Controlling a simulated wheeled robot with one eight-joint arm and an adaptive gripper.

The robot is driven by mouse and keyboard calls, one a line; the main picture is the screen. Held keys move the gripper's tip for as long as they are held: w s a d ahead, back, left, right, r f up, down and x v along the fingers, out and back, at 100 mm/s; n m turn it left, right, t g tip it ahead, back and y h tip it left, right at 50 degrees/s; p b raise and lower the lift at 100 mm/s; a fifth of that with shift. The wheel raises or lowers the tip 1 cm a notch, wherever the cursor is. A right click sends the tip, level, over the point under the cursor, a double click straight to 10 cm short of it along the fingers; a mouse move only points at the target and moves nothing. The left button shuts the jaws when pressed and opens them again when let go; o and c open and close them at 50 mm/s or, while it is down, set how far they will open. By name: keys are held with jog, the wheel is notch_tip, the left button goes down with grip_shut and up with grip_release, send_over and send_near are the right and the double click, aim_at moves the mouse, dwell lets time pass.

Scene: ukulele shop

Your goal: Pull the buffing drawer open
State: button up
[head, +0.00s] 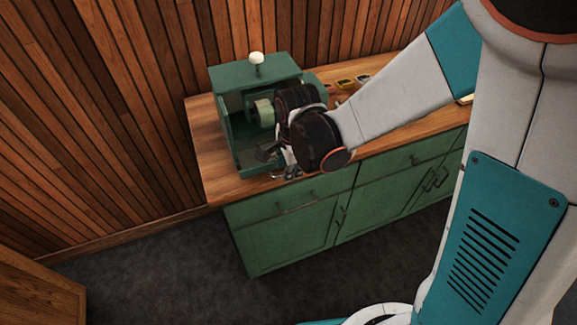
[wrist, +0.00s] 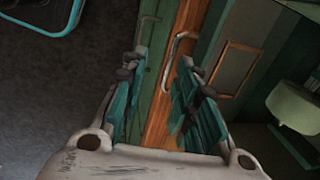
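The green buffing machine (head: 255,75) stands on the wooden counter, with a pale wheel (head: 264,112) inside its open housing. In the head view, my gripper (head: 278,158) is at the machine's front, partly hidden by my wrist.
The green cabinet (head: 280,235) below has closed drawers and doors; one of its handles (wrist: 146,30) is near the left finger. The counter (head: 208,150) edge runs below the machine. Small coloured items (head: 346,82) lie behind my arm. Dark floor in front is clear.

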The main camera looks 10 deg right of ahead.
notch_tip(320, 180, up, 12)
jog(key=s+p, duration=0.2)
jog(key=p, duration=0.6)
jog(key=shift+d, duration=0.35)
dwell(0.4)
jog(key=shift+s+r, duration=0.1)
jog(key=shift+r, duration=0.1)
dwell(0.4)
notch_tip(320, 180, up, 8)
jog(key=s, duration=0.1)
jog(key=shift+s+d+f, duration=0.2)
jog(key=shift+f, duration=0.1)
dwell(0.4)
